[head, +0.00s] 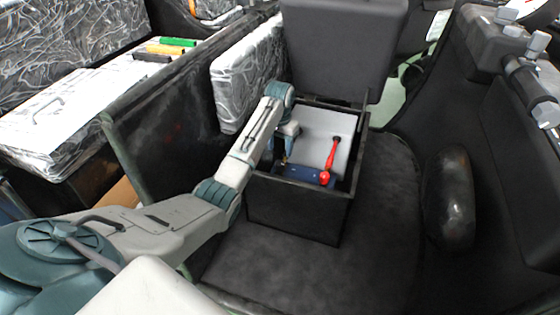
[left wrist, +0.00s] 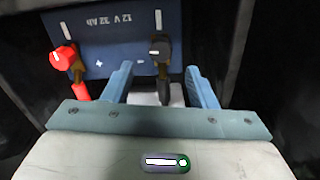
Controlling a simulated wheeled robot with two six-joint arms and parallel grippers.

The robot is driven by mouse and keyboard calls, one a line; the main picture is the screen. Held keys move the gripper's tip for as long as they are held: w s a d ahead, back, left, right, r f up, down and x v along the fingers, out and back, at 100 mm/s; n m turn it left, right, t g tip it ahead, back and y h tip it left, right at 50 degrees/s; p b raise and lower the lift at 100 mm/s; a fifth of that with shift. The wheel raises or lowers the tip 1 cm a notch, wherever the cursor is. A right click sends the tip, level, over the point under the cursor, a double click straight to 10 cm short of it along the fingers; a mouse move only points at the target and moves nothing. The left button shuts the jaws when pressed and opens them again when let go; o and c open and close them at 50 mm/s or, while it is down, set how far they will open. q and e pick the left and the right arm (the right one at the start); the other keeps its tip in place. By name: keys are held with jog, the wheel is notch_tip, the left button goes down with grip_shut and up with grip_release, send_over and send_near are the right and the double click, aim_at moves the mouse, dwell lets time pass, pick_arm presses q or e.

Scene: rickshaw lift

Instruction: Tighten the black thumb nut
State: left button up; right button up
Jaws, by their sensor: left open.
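The black thumb nut (left wrist: 160,47) sits on the right terminal of a blue battery (left wrist: 100,35) in the left wrist view, with a white line on it and a black cable below. The red thumb nut (left wrist: 64,57) is on the left terminal. My left gripper (left wrist: 160,68) is open, its fingers apart below the black nut, one to each side of it; whether they touch it I cannot tell. In the head view my left gripper (head: 284,157) reaches down into the box beside the battery (head: 304,173). The black nut is not discernible there.
The open black box (head: 296,212) has walls close around my left gripper. Its raised lid or seat (head: 345,45) stands behind. A red cable (head: 333,154) runs inside it. A dark partition (head: 160,130) stands left; the dark floor (head: 375,235) on the right is clear.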

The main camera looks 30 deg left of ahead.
aim_at(280, 163)
pick_arm(q)
notch_tip(280, 163, down, 7)
jog(key=shift+f+b, duration=0.2)
jog(key=shift+b, duration=0.25)
jog(key=c, duration=1)
